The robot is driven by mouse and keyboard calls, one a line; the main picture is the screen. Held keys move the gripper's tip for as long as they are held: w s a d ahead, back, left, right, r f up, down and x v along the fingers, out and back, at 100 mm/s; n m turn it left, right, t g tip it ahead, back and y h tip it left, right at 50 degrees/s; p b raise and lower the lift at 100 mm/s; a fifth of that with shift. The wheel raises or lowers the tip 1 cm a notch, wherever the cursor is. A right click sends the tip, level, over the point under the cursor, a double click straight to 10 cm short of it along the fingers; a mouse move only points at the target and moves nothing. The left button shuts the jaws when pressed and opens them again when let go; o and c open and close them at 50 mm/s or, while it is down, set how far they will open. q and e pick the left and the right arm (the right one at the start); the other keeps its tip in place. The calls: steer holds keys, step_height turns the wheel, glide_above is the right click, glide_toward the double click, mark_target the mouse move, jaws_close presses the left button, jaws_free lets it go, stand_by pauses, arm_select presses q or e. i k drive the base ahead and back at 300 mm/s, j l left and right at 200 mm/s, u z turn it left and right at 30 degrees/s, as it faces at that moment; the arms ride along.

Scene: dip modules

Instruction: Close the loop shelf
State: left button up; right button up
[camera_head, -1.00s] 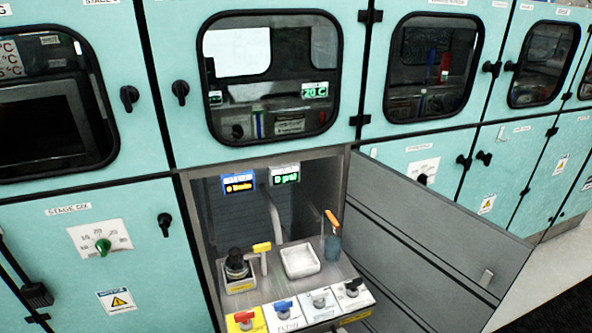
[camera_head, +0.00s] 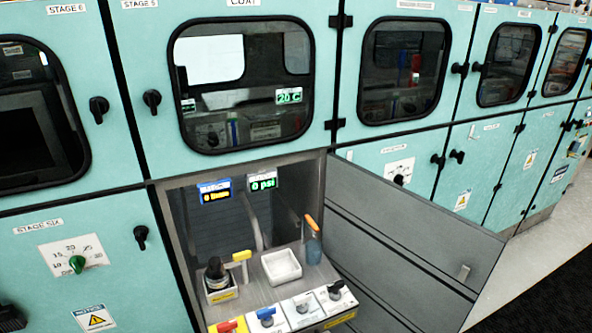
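The lower compartment stands open in the middle of the head view. Its grey shelf (camera_head: 256,294) sticks out at the bottom and holds a white tray (camera_head: 281,266), a black-topped fitting with a yellow handle (camera_head: 216,274), a bottle with an orange top (camera_head: 312,240), and several coloured valves along the front. I cannot tell whether this is the loop shelf. The compartment's grey door (camera_head: 405,245) is swung open to the right, its inner face showing. Two small displays (camera_head: 214,191) hang at the top of the opening. Neither of my grippers is in view.
Teal cabinets with windowed upper doors (camera_head: 243,85) line the wall. A lower panel with a green knob (camera_head: 76,263) is at the left. Free floor (camera_head: 535,270) with a dark mat shows at the right.

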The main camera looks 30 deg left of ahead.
mark_target(276, 275)
steer(key=u, duration=0.85)
